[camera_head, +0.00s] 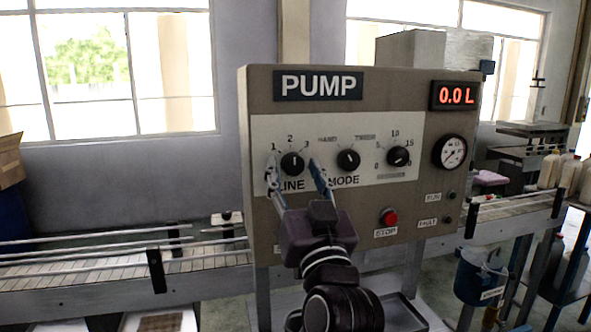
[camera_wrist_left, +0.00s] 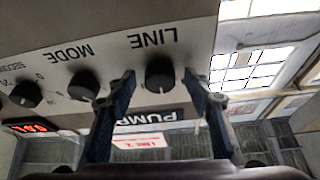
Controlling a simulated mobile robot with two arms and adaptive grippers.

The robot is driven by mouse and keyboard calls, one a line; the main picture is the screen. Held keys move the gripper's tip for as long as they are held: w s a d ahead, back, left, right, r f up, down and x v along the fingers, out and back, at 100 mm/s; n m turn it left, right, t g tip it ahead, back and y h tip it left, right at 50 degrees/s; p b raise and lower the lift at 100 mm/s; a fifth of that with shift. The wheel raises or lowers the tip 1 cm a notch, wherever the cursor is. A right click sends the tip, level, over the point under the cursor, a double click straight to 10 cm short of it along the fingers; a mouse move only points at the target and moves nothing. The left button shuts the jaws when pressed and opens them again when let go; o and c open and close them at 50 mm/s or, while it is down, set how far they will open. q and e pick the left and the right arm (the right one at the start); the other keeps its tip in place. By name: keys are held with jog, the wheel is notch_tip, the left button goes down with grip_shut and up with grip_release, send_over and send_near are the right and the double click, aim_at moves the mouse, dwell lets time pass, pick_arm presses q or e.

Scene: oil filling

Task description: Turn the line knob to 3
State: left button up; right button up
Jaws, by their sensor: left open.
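The black LINE knob (camera_head: 292,163) is on the pump panel (camera_head: 255,215), below the numbers 1, 2 and 3. Its pale mark points up, about at 2. My left gripper (camera_head: 294,170) is open in front of the panel, with one finger on each side of the LINE knob. In the left wrist view the LINE knob (camera_wrist_left: 160,73) shows upside down between the two open fingertips (camera_wrist_left: 160,84), with gaps on both sides. I cannot tell how deep the fingers reach around it. My right gripper is not in view.
The MODE knob (camera_head: 348,160) is close to the right finger. Further right are the seconds knob (camera_head: 398,156), a gauge (camera_head: 450,151) and a display (camera_head: 456,96) reading 0.0 L. A red STOP button (camera_head: 389,217) is below. A conveyor (camera_head: 90,275) runs behind.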

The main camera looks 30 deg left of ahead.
pick_arm(q)
jog(key=c, duration=1.2)
jog(key=shift+o, duration=0.2)
jog(key=shift+r+m+t+h+p, duration=0.15)
jog(key=shift+m+t+h+p, duration=0.45)
jog(key=shift+m+p, duration=0.5)
jog(key=m+h+p, duration=0.1)
jog(key=m+p, duration=0.3)
jog(key=m+t+h+p, duration=0.1)
jog(key=m+h+p, duration=0.1)
jog(key=m+p, duration=0.2)
jog(key=shift+s+a+r+m+h, duration=0.15)
jog(key=shift+r+m+h, duration=0.05)
jog(key=shift+m+h, duration=0.1)
jog(key=shift+f+m+h+p, duration=0.2)
jog(key=shift+m+h+p, duration=0.2)
jog(key=shift+m+p, duration=0.65)
